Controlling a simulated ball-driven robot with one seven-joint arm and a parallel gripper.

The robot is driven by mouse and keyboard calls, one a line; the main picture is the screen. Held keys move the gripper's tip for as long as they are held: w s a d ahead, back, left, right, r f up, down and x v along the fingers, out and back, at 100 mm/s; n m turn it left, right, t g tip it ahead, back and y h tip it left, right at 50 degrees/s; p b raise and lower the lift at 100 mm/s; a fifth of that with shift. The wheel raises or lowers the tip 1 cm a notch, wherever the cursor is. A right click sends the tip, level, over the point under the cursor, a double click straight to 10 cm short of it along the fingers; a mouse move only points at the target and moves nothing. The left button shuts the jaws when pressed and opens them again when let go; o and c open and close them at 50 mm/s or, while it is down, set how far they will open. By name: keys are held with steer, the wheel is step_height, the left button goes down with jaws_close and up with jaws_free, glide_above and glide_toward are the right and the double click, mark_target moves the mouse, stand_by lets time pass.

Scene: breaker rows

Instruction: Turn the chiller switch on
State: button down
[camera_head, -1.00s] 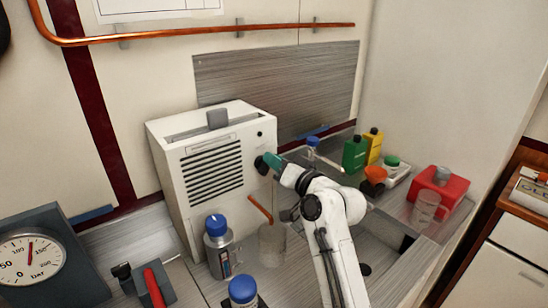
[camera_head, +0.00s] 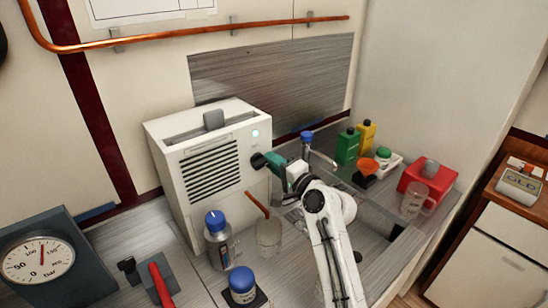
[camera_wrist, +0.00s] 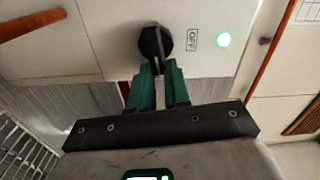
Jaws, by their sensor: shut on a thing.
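The chiller (camera_head: 222,184) is a white box with dark front slots, standing at the back of the bench. Its switch is a round black knob (camera_head: 257,161) at the front's right edge; the wrist view shows it (camera_wrist: 155,42) with a raised grip bar. My gripper (camera_head: 268,160), with green fingers, is shut on the knob; the fingertips (camera_wrist: 158,64) close around the bar. Part of the bar is hidden between the fingers.
A blue-capped metal bottle (camera_head: 217,240) and a glass beaker (camera_head: 268,238) stand in front of the chiller. Green (camera_head: 347,147) and yellow (camera_head: 365,136) bottles and a red box (camera_head: 426,184) are to the right of my arm. A pressure gauge (camera_head: 38,260) is front left.

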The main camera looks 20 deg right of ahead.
steer(key=shift+d+f+m+p, duration=0.1)
steer(key=shift+f+m+p, duration=0.2)
steer(key=shift+m, duration=0.5)
steer(key=c, duration=1.1)
jaws_free()
steer(key=shift+r, duration=0.1)
steer(key=shift+b+v, duration=0.95)
steer(key=shift+v, duration=4.45)
